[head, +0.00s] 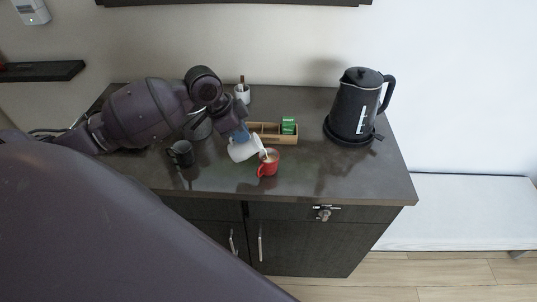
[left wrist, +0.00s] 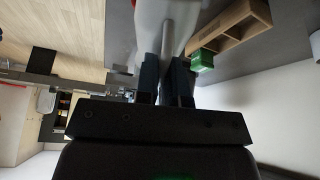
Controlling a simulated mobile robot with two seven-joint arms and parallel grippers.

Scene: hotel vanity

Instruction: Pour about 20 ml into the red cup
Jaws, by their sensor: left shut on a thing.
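My left gripper (head: 239,134) is shut on the handle of a white jug (head: 241,151). The jug is tilted, its mouth towards the right, just above and beside the red cup (head: 268,169). The red cup stands upright on the dark counter, with a pale brownish surface inside. A pale strip shows between the jug's mouth and the cup; I cannot tell for sure whether it is liquid or the jug's lip. In the left wrist view the fingers (left wrist: 166,85) grip the handle below the white jug (left wrist: 160,14). My right gripper is not in view.
A black mug (head: 182,153) stands left of the jug. Behind are a wooden organizer (head: 270,139) with a green box (head: 288,125) and a white holder (head: 242,94). A black kettle (head: 355,105) stands at the right. The counter's (head: 345,180) front right is clear.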

